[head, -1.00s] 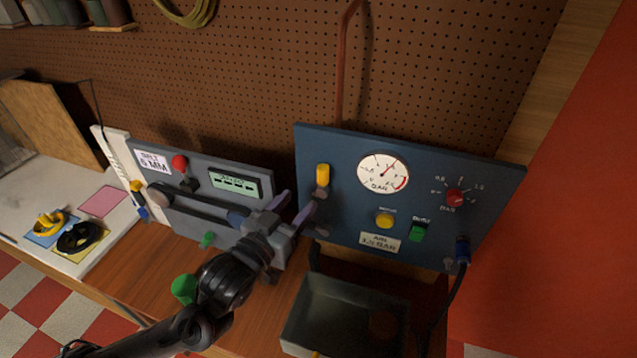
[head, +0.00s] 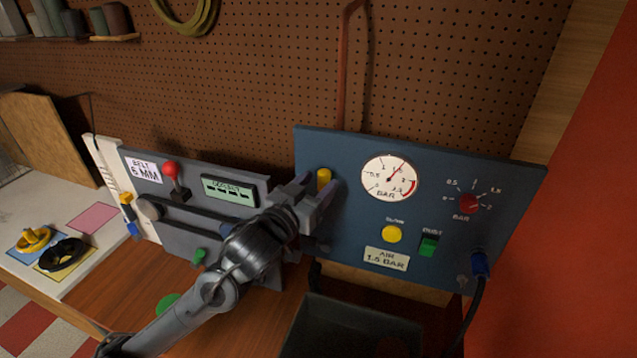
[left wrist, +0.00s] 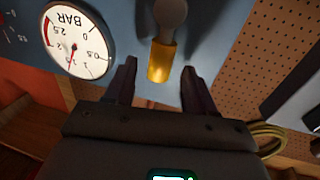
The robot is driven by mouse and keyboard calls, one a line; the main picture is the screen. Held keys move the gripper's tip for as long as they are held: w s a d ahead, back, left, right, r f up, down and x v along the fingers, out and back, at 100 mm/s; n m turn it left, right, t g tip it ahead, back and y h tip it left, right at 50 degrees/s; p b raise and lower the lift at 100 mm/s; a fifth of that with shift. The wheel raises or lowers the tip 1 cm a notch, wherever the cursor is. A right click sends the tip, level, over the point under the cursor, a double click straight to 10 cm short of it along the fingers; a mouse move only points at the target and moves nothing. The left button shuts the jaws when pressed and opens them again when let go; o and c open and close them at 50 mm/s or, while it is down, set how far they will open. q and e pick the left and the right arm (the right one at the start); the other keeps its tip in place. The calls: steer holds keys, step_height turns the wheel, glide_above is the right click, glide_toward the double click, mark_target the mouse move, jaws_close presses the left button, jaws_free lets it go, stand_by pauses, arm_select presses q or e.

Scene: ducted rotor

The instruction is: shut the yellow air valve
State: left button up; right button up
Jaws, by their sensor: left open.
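The yellow air valve (head: 323,179) is on the left side of the blue panel, at the foot of a reddish pipe. Its yellow handle points up, in line with the pipe. In the left wrist view the handle (left wrist: 162,62) hangs from a grey pivot. My left gripper (head: 318,190) is open in front of the valve and hides its lower part in the head view. In the left wrist view the handle's end lies between the open fingers (left wrist: 160,75), with space on both sides; I cannot tell contact. My right gripper is not in view.
The blue panel (head: 412,272) carries a pressure gauge (head: 389,178), a yellow button (head: 392,233), a green switch (head: 429,246) and a red knob (head: 468,204). A grey panel (head: 185,235) with a red-tipped lever (head: 171,169) stands left. A dark bin (head: 340,325) sits below.

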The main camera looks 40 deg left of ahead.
arm_select(q)
steer(key=shift+w, duration=0.5)
steer(key=shift+c, duration=0.3)
jaws_close()
